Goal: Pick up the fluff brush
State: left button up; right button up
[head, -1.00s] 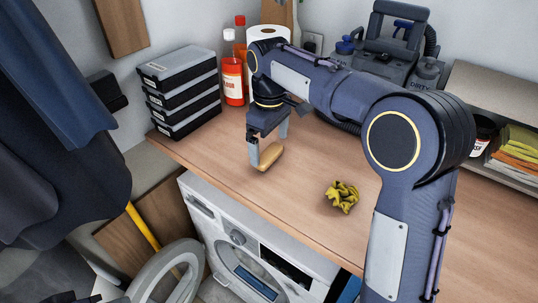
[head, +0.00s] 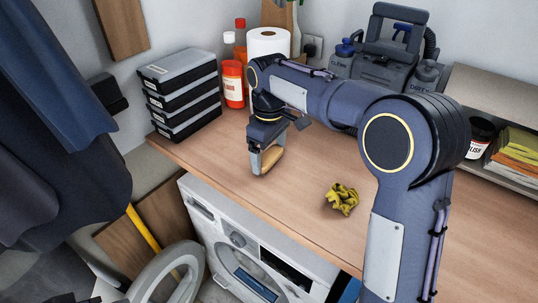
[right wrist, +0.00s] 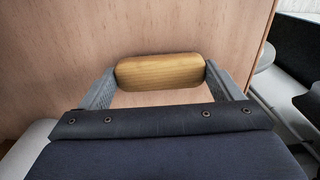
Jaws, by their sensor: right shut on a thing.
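The fluff brush (head: 271,162), a tan wooden block with rounded ends, is near the front edge of the wooden worktop (head: 220,160). My right gripper (head: 267,164) reaches down from above with a grey finger at each end of it. In the right wrist view, the brush (right wrist: 160,72) lies lengthwise between the two fingertips, touching both, so the gripper is shut on it. I cannot tell whether the brush still touches the worktop. Its underside is hidden. My left gripper does not show.
A crumpled yellow cloth (head: 341,198) lies right of the brush. Stacked black cases (head: 183,95), red bottles (head: 233,82) and a paper roll (head: 268,42) stand behind. A grey cleaning machine (head: 388,68) is at the back. A washing machine (head: 235,240) stands below the front edge.

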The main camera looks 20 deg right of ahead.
aim_at(269, 156)
jog(key=shift+r, duration=0.55)
notch_tip(269, 156, up, 2)
jog(key=shift+s+a+r, duration=0.1)
jog(key=shift+r, duration=0.15)
jog(key=s+a+r+b, duration=0.2)
jog(key=s+a+r, duration=0.3)
jog(key=s+r, duration=0.4)
jog(key=s, duration=0.3)
jog(key=shift+s+r, duration=0.2)
jog(key=shift+s, duration=0.15)
jog(key=shift+a, duration=0.1)
jog(key=o, duration=0.3)
jog(key=shift+c, duration=0.9)
jog(key=shift+a, duration=0.1)
